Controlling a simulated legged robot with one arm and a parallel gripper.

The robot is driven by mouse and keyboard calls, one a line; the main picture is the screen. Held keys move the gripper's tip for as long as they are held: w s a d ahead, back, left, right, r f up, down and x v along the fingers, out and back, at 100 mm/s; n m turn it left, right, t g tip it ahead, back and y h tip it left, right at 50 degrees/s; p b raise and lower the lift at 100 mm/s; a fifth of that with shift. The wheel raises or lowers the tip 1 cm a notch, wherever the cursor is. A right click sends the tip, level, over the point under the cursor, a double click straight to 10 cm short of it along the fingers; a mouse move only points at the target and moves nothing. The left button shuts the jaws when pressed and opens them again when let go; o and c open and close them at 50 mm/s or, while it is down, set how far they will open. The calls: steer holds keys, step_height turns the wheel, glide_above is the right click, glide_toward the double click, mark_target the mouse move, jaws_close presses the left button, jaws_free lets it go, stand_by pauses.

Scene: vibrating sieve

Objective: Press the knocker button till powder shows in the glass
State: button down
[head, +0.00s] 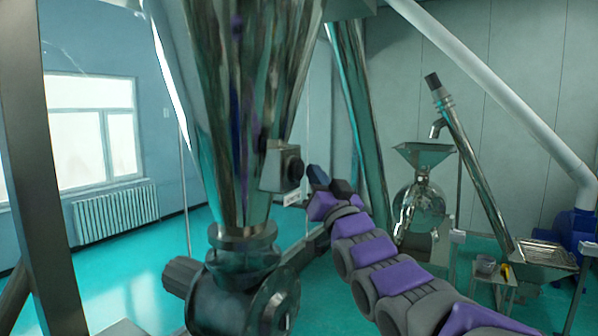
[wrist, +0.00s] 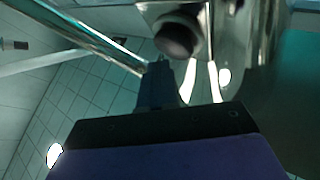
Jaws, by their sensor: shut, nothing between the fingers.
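The knocker button (head: 293,169) is a dark round knob on a small pale box (head: 274,170), fixed to the side of the shiny steel cone (head: 238,120). In the wrist view the button (wrist: 178,36) shows large at the top. My gripper (head: 317,177) is shut and empty, just right of the button in the head view. In the wrist view its tip (wrist: 160,66) is just below the button and looks apart from it, though the exact gap is unclear. A short glassy section (head: 243,258) sits under the cone's flange; I see no clear powder in it.
A dark valve body with a motor (head: 185,276) is below the cone. A slanted steel pipe (head: 360,120) passes behind my gripper. A mill with a funnel (head: 424,155) and a small table (head: 494,272) stand at the right. The green floor at the left is open.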

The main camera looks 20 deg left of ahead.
steer(key=d, duration=0.2)
steer(key=d+p, duration=0.1)
steer(key=d, duration=0.1)
steer(key=shift+s+d+r, duration=0.1)
steer(key=shift+s+d, duration=0.1)
steer(key=shift+d, duration=0.2)
steer(key=shift+a, duration=0.15)
stand_by(0.4)
